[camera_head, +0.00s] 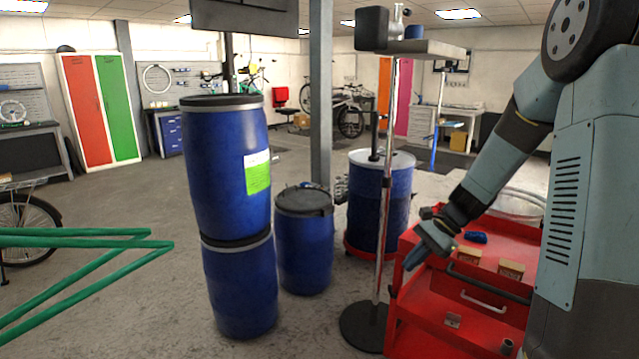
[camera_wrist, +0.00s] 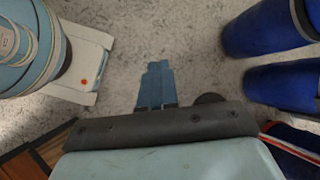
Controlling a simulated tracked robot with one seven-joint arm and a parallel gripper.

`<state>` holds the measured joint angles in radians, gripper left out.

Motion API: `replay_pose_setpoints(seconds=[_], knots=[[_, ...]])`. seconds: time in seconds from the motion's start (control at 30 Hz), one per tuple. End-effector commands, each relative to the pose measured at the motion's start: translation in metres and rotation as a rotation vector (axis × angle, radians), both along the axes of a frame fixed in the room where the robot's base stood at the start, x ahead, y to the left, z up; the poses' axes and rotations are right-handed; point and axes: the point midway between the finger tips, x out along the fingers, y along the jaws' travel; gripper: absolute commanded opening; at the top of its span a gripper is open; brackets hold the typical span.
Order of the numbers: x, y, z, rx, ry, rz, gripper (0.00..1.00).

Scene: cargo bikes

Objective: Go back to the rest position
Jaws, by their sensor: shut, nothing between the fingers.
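My gripper (camera_head: 415,260) hangs at the end of my arm, pointing down and left, beside the left edge of the red tool cart (camera_head: 408,318) in the head view. In the wrist view my gripper's blue fingers (camera_wrist: 154,86) lie together, with bare grey floor beyond them. The gripper is shut and holds nothing. My arm comes down from the upper right of the head view.
A blue cloth-like item (camera_head: 476,237) and small boxes (camera_head: 511,269) lie on the cart. A metal pole stand (camera_head: 387,200) stands just left of my gripper. Stacked blue barrels (camera_head: 225,160) and a shorter barrel (camera_head: 304,245) stand further left. Open floor lies left of the barrels.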

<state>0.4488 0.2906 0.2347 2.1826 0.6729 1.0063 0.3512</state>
Motion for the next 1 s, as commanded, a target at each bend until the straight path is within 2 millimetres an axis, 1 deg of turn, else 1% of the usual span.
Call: replay_pose_setpoints(seconds=[0.03, 0.1, 0.4, 0.7, 1.0], knots=[[-0.008, 0.002, 0.012, -0.033, -0.032, 0.034, 0.00], [-0.017, 0.005, 0.024, -0.076, -0.072, 0.082, 0.00], [-0.062, 0.011, 0.076, -0.252, -0.240, 0.276, 0.00], [-0.111, 0.012, 0.121, -0.420, -0.408, 0.461, 0.00], [-0.162, 0.008, 0.157, -0.581, -0.576, 0.627, 0.00]])
